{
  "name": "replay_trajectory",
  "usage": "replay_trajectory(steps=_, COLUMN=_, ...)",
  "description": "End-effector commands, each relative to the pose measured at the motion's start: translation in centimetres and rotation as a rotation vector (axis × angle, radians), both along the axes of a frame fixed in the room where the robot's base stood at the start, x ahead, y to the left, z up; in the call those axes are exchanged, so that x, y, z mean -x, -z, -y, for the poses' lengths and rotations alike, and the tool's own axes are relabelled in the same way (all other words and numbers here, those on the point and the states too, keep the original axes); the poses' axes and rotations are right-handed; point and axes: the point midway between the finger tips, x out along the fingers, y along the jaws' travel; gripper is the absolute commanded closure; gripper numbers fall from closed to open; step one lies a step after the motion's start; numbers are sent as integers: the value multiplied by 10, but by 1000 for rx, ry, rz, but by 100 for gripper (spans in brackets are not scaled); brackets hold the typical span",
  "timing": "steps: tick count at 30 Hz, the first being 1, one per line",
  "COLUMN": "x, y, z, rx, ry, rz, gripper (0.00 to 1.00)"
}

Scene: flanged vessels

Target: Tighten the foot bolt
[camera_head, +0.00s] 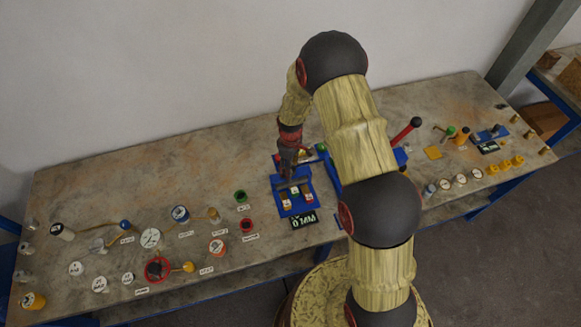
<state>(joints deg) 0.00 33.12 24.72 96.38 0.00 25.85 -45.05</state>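My gripper (288,172) points down over a blue fixture plate (306,206) near the middle of the bench. Its fingers are dark and small here, and I cannot tell whether they are open or shut or touch anything. Small red and white parts sit on the plate. A black display (304,221) in front of the plate reads about "0 MM" in pale characters. I cannot make out which part is the foot bolt; my gripper and arm hide some of the fixture and what lies behind it.
A red lever with a black knob (408,130) rises right of my arm. Gauges, knobs and labels crowd the bench's left side, including a green button (240,196) and a red ringed knob (157,270). Dials and yellow parts stand at the right. The bench's back left (130,170) is clear.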

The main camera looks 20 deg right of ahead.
Motion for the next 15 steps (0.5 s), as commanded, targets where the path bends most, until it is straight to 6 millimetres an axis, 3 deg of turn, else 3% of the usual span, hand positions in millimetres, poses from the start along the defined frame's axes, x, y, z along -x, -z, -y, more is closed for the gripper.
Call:
replay_trajectory(steps=9, x=-1, y=3, z=0, rx=0, ry=0, rz=1, gripper=49)
replay_trajectory(steps=15, x=0, y=3, z=0, rx=0, ry=0, rz=1, gripper=60)
